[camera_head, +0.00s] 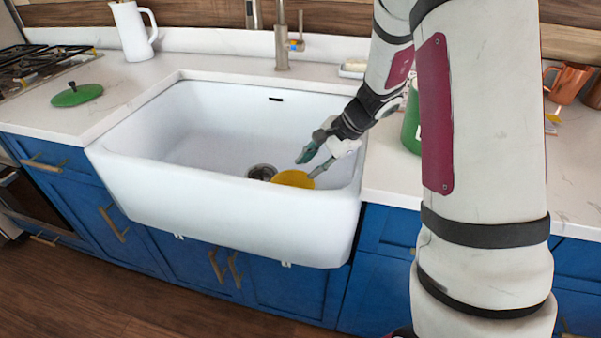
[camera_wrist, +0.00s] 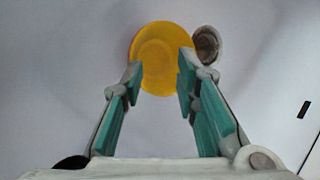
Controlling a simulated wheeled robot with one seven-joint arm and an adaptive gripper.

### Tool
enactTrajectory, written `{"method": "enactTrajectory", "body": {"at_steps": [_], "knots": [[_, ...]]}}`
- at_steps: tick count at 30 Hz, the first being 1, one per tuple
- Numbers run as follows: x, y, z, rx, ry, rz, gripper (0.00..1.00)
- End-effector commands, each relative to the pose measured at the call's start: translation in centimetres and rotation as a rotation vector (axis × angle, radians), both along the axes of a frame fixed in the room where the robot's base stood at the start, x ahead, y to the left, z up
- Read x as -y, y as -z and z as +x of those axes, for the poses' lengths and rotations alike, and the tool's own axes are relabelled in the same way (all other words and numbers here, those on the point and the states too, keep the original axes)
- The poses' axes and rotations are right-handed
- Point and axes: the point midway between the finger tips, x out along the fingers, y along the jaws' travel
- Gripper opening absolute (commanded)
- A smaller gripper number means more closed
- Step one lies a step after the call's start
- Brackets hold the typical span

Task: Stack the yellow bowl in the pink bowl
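The yellow bowl (camera_head: 292,179) lies in the white sink, its lower part hidden by the sink's front wall in the head view. In the wrist view the yellow bowl (camera_wrist: 160,35) is beyond my fingertips, beside the round drain. My gripper (camera_head: 306,167) reaches down into the sink at the bowl. In the wrist view my gripper (camera_wrist: 160,72) is open, its teal fingers apart with nothing held between them. The fingertips overlap the bowl's near edge in the picture; I cannot tell whether they touch it.
The white sink (camera_head: 225,205) has high walls around my gripper, with a drain (camera_wrist: 207,45) in its floor. A faucet (camera_head: 282,40) stands behind it. A green object (camera_head: 411,125) stands on the right counter, partly behind my arm. A green lid (camera_head: 77,95) and white pitcher (camera_head: 132,32) are left.

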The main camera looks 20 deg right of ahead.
Motion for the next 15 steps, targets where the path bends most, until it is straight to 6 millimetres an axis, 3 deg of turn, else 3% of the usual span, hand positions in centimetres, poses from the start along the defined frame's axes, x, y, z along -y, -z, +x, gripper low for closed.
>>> {"method": "enactTrajectory", "body": {"at_steps": [3,9,15], "knots": [[0.7,-1.5,-0.6,0.002,-0.001,0.001,0.28],[1.3,-2.4,-1.0,0.0,0.001,0.0,0.28],[0.3,-3.8,-1.7,0.012,-0.043,-0.001,0.28]]}}
